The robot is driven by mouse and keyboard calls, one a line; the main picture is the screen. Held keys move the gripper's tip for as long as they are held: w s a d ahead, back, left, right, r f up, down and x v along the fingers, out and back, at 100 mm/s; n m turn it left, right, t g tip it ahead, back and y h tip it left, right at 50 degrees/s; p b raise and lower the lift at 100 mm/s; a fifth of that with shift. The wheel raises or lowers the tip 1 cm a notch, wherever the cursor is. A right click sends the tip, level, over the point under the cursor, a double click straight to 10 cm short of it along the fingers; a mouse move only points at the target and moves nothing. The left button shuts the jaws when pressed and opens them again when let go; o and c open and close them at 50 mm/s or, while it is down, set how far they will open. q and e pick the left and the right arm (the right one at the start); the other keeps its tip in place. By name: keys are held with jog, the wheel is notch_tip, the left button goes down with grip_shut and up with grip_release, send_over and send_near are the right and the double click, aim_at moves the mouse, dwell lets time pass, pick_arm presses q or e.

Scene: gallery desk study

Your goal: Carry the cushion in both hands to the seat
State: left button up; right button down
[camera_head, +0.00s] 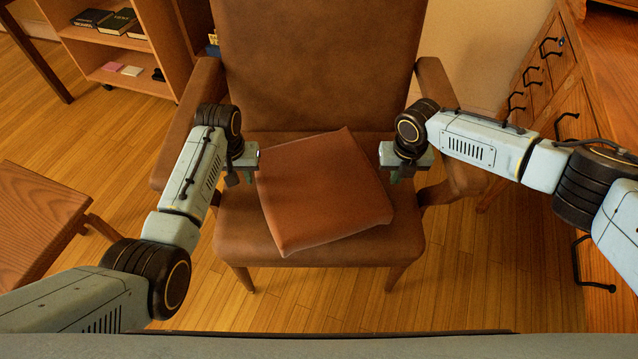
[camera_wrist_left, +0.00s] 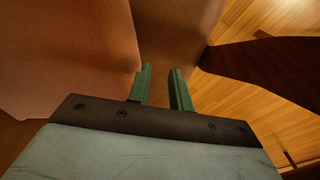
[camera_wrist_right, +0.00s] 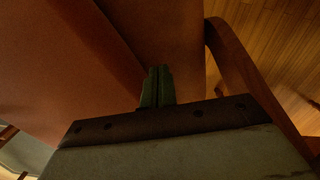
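The brown-orange square cushion (camera_head: 325,195) lies turned at an angle on the brown seat (camera_head: 290,258) of the chair. My left gripper (camera_head: 241,178) is at the cushion's left edge; in the left wrist view its fingers (camera_wrist_left: 161,88) stand apart with nothing between them, and the cushion (camera_wrist_left: 65,55) is just left of them. My right gripper (camera_head: 394,178) is beside the cushion's right edge; in the right wrist view its fingers (camera_wrist_right: 157,87) are together, with no cushion visible between them. The cushion (camera_wrist_right: 60,70) fills the left there. Whether either gripper touches it is unclear.
The chair's tall backrest (camera_head: 318,65) rises behind the cushion, with armrests on both sides. A wooden table or stool (camera_head: 40,215) is at left, a low bookshelf (camera_head: 125,45) at back left, and a desk with drawers (camera_head: 570,95) at right. Wooden floor shows around the chair.

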pick_arm(q)
jog(key=shift+a, duration=0.1)
pick_arm(e)
jog(key=c, duration=1.7)
grip_release()
jog(key=shift+d, duration=0.1)
jog(key=shift+c, duration=0.2)
pick_arm(q)
notch_tip(320, 180, up, 12)
jog(key=shift+s, duration=0.45)
pick_arm(e)
notch_tip(320, 180, up, 12)
jog(key=shift+s, duration=0.45)
